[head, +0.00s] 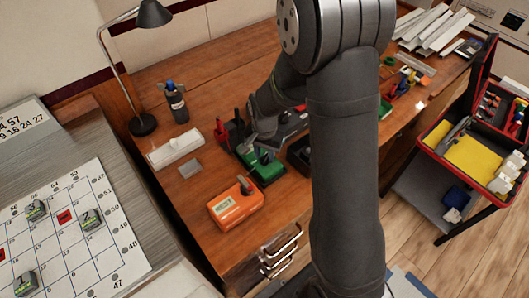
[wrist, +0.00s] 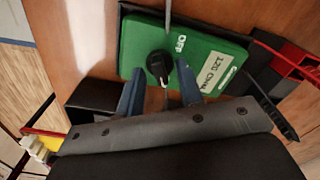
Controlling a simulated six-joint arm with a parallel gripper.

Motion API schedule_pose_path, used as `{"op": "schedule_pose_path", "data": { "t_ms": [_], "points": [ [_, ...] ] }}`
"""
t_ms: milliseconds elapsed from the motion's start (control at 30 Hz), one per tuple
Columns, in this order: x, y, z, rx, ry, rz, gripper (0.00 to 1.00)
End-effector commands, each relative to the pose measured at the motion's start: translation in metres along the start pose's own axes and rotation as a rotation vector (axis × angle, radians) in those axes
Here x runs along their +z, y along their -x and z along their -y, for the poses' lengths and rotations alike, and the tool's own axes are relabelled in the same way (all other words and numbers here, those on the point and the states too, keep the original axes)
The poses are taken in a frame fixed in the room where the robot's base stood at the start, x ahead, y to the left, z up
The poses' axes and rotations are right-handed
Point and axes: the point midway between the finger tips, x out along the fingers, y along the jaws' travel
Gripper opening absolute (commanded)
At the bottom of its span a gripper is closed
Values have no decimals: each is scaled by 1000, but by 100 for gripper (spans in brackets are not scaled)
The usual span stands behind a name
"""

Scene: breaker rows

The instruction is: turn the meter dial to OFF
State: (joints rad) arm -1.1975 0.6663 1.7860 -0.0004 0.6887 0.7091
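The green meter (head: 268,174) lies on the wooden bench, partly hidden by my gripper in the head view. In the wrist view the green meter (wrist: 134,42) shows a black dial (wrist: 158,64) with a pale mark on its lower side. The white OFF label (wrist: 181,43) is up and right of the dial, so the mark appears to point away from it. My gripper (wrist: 160,68) is open, with one blue-grey finger on each side of the dial. Gaps show between the fingers and the dial; exact height is unclear. In the head view my gripper (head: 264,152) is over the meter.
An orange device (head: 236,207) stands in front of the meter. A black open box (head: 300,157) is to its right, and red and black parts (wrist: 290,60) lie close by.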

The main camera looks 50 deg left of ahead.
Motion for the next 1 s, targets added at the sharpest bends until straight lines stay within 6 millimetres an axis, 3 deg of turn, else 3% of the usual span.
{"op": "schedule_pose_path", "data": {
  "t_ms": [67,233,667,1000],
  "points": [
    [0,0,0,0,0,0,34],
    [0,0,0,0,0,0,0],
    [0,0,0,0,54,0,0],
    [0,0,0,0,298,0,0]
  ]
}}
